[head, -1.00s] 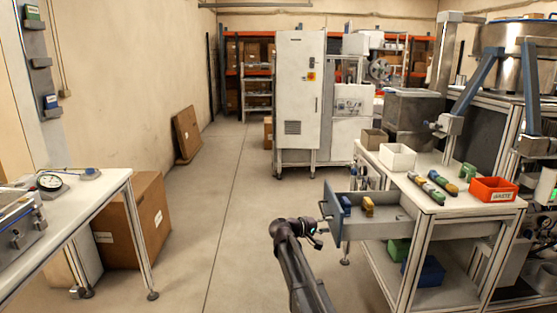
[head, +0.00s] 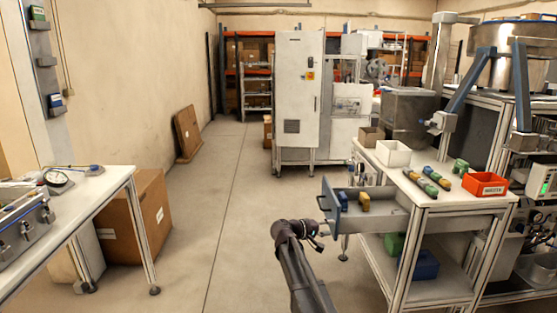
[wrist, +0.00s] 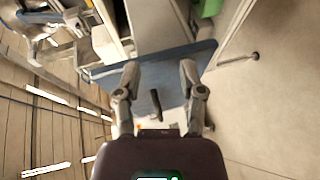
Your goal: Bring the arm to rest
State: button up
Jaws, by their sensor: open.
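My arm (head: 303,275) reaches forward from the bottom of the head view. My gripper (head: 317,236) is at its end, in front of the pulled-out drawer (head: 388,217) of the right workbench. In the wrist view my gripper (wrist: 159,72) has its two fingers spread apart with nothing held. The drawer's blue-grey front panel (wrist: 150,78) lies beyond the fingers. A dark handle (wrist: 155,104) shows between them, apart from both fingers as far as I can tell.
The drawer holds a blue block (head: 343,201) and a yellow block (head: 364,201). The right workbench (head: 440,197) carries a red bin (head: 485,185) and a white bin (head: 393,153). A left bench (head: 95,195) has a cardboard box (head: 150,215) under it. The middle floor (head: 225,200) is clear.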

jog(key=s+d+f+m+g+y, duration=0.1)
jog(key=s+d+f+g+y, duration=0.15)
jog(key=s+f, duration=0.4)
jog(key=s+d+f+m+g+y, duration=0.1)
jog(key=s+d+f+g+y, duration=0.2)
jog(key=s, duration=0.6)
jog(key=s+a+f+m+y, duration=0.1)
jog(key=s+a+y, duration=0.15)
jog(key=s, duration=0.35)
jog(key=s+a+f+g+y, duration=0.1)
jog(key=s+f+y, duration=0.15)
jog(key=s, duration=0.25)
jog(key=s+a+f+m+y, duration=0.1)
jog(key=s+a+y, duration=0.1)
jog(key=s+y, duration=0.3)
notch_tip(320, 180, up, 23)
jog(key=h+p, duration=0.1)
jog(key=p, duration=2.2)
jog(key=shift+s+r, duration=0.15)
jog(key=shift+s, duration=0.15)
jog(key=shift+a+h, duration=0.1)
jog(key=shift+h, duration=0.15)
